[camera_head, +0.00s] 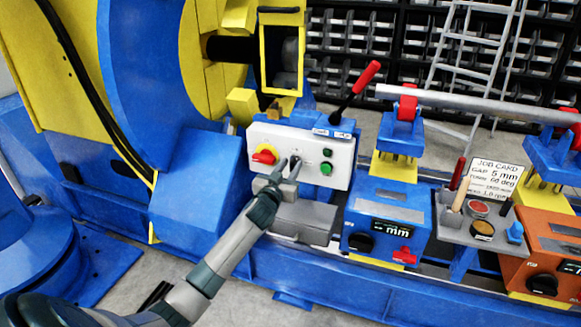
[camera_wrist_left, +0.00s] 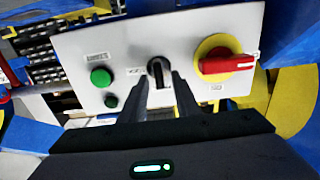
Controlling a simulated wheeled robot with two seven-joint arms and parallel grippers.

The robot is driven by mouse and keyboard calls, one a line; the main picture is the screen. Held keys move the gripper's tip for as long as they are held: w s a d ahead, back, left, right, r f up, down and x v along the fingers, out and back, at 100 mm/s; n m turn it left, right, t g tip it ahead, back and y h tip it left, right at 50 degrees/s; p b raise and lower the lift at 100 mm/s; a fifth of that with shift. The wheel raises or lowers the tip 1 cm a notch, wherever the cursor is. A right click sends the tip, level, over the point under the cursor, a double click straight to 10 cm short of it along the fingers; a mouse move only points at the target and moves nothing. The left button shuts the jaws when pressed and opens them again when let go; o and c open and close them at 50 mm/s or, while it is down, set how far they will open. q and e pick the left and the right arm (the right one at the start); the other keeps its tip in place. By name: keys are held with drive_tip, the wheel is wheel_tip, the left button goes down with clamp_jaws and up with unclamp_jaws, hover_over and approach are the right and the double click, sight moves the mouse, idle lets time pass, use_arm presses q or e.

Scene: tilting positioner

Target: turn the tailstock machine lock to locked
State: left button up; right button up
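A white control panel (camera_head: 330,155) stands on the blue machine. It carries a black selector knob (camera_wrist_left: 159,74) in its middle, a red rotary switch on a yellow disc (camera_head: 265,154) and green buttons (camera_head: 326,168). The red switch also shows in the wrist view (camera_wrist_left: 226,63), where the panel appears upside down. My left gripper (camera_head: 290,163) is at the panel's middle, its fingers apart on either side of the black knob; contact cannot be told. The panel labels are too small to read, so which control is the tailstock machine lock is unclear. My right gripper is not in view.
A red-handled lever (camera_head: 357,88) rises above the panel. A grey block (camera_head: 303,221) sits below my gripper. A blue unit with a display (camera_head: 388,215) and a tray with a job card (camera_head: 493,183) stand to the right. A long bar (camera_head: 470,100) crosses behind.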

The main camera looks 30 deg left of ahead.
use_arm(q)
drive_tip(key=shift+w, duration=0.15)
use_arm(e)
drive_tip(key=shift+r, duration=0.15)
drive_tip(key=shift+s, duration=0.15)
use_arm(q)
clamp_jaws()
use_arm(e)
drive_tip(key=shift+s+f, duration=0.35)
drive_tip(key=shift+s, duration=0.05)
